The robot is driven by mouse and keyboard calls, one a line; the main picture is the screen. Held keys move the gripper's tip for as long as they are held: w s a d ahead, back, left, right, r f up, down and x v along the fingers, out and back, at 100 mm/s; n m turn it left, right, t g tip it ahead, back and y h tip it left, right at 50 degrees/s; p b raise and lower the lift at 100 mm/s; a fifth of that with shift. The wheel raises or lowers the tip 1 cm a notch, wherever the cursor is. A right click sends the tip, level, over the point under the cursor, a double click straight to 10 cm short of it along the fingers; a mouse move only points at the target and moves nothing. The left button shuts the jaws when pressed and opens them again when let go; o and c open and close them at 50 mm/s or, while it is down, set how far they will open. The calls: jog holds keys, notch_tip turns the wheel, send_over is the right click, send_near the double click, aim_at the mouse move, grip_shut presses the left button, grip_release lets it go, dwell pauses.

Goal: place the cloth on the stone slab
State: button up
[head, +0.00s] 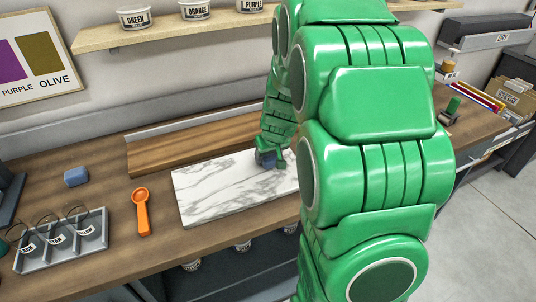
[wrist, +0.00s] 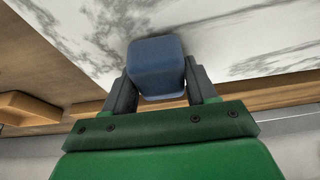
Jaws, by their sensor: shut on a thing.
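The stone slab (head: 225,190) is a white, grey-veined board lying flat on the wooden counter; its surface also fills much of the wrist view (wrist: 235,25). My gripper (head: 272,160) is over the slab's back right part. In the wrist view my gripper (wrist: 160,85) is shut on a blue, rounded, block-shaped thing (wrist: 157,62), which I take to be the folded cloth. This cloth (head: 264,158) shows only in part in the head view. It is over or against the slab; I cannot tell whether it touches. My arm hides the slab's right end.
A lighter blue block (head: 77,176), an orange scoop (head: 141,210) and a grey tray (head: 62,247) with round labelled holders lie left of the slab. A wooden board (head: 160,158) lies behind it. A shelf (head: 100,38) with labelled tubs hangs above.

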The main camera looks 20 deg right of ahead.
jog(key=shift+f, duration=0.1)
jog(key=o, duration=1)
jog(key=shift+v, duration=0.75)
jog(key=v, duration=1)
jog(key=shift+s+r, duration=0.1)
jog(key=shift+r, duration=0.25)
